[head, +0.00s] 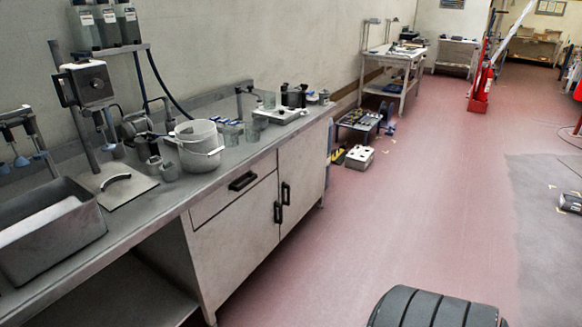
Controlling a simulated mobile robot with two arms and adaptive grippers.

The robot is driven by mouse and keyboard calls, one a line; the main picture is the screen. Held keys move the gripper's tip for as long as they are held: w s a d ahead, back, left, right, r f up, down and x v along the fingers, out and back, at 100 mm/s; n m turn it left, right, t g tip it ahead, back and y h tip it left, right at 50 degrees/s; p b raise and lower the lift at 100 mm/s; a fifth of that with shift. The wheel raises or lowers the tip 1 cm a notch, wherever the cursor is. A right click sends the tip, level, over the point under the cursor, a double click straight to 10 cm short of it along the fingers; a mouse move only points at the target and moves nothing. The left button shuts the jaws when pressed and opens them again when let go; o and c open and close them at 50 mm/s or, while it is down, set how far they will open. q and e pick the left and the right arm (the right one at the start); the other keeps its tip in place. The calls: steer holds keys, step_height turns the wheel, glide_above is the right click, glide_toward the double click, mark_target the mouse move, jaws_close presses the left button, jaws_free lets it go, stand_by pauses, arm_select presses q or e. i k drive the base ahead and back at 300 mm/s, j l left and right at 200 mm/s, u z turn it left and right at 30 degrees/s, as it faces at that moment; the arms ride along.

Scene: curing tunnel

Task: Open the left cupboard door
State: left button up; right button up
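The grey cupboard stands under the long workbench in the head view. Its left door (236,250) looks shut, with a black vertical handle (278,212) near its right edge. The right door (306,168) beside it also looks shut, with its own black handle (286,194) near the left edge. A drawer (222,200) with a black handle (242,181) sits above the left door and looks shut. Neither of my grippers is in view.
The workbench top (190,190) holds a white bucket (198,147) and a grey tray (48,245). An open shelf (125,295) lies left of the cupboard. The red floor (350,230) before the doors is clear. A black ribbed shape (435,309) is cut off below; I cannot tell what it is.

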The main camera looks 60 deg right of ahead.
mark_target(232, 244)
steer(key=z, duration=1.35)
steer(key=u, duration=0.3)
steer(key=i+l+u, duration=0.6)
steer(key=l+u, duration=0.2)
steer(key=l, duration=0.1)
